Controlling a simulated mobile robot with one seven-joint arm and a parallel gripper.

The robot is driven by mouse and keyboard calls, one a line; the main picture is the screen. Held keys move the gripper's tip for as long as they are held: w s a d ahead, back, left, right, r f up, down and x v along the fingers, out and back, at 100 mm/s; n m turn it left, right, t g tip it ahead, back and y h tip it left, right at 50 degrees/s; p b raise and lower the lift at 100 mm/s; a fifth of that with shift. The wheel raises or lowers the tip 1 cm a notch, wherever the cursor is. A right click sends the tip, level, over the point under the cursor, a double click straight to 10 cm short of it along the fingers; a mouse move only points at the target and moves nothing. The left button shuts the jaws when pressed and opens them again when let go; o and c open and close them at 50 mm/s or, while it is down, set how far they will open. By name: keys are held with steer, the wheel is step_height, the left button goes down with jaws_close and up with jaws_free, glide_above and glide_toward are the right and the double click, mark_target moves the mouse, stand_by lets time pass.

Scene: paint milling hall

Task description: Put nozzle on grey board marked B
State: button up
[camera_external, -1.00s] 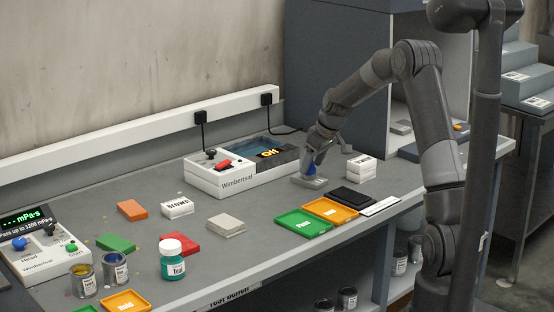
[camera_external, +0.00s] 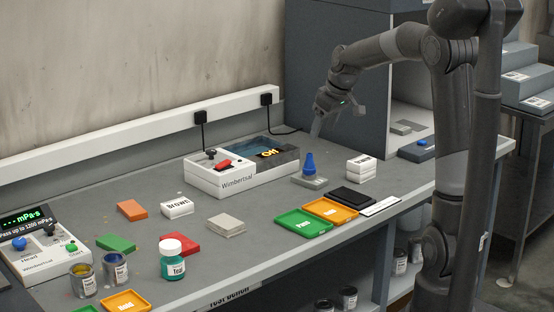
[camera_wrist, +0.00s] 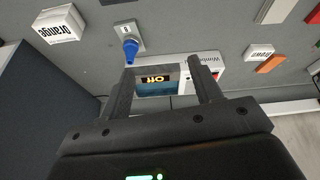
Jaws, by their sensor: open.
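The blue nozzle (camera_external: 310,164) stands upright on the small grey board (camera_external: 316,183), in front of the right end of the Wimbertsal bath unit. In the wrist view the nozzle (camera_wrist: 130,50) rests on the grey board (camera_wrist: 123,29), which bears a small white label whose letter looks like B. My gripper (camera_external: 322,126) is open and empty, above and slightly to the right of the nozzle, clear of it. In the wrist view my gripper's two fingers (camera_wrist: 160,75) are spread apart with nothing between them.
The Wimbertsal unit (camera_external: 231,178) with its "Off" display stands behind the board. A black slab (camera_external: 352,196), an orange tray (camera_external: 331,211) and a green tray (camera_external: 303,223) lie in front. A grey cabinet (camera_external: 340,70) stands behind.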

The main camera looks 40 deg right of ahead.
steer(key=s+a, duration=0.4)
steer(key=s, duration=0.5)
steer(key=s+a+m, duration=0.1)
steer(key=s+a, duration=0.3)
steer(key=s, duration=0.5)
steer(key=s+a+r+m+t, duration=0.1)
steer(key=s+a, duration=0.3)
steer(key=s, duration=0.5)
steer(key=shift+s+a, duration=0.25)
steer(key=shift+s, duration=0.05)
